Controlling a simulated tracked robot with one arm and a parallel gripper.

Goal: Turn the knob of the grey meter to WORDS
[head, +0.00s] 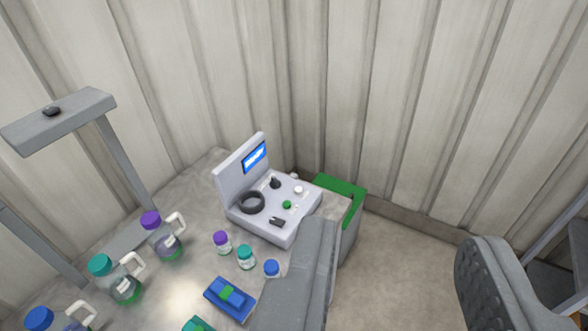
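The grey meter (236,180) stands on the far right part of the bench, its upright back panel carrying a lit blue screen (255,157). The screen's text is too small to read. Its sloped face has a dark ring-shaped part (251,202), a small black knob (275,183), a green button (287,204), a white button (298,190) and a black switch (277,221). I cannot read any knob label. My gripper (400,236) is open and empty, its fingers wide apart over the floor. The left finger overlaps the view just in front of the meter's right corner.
The grey bench (190,190) bears purple-, teal- and blue-capped jugs (165,240), small capped bottles (246,258) and a blue box (229,299). A grey stand (60,120) rises at left. Corrugated walls close the corner; floor is clear at right.

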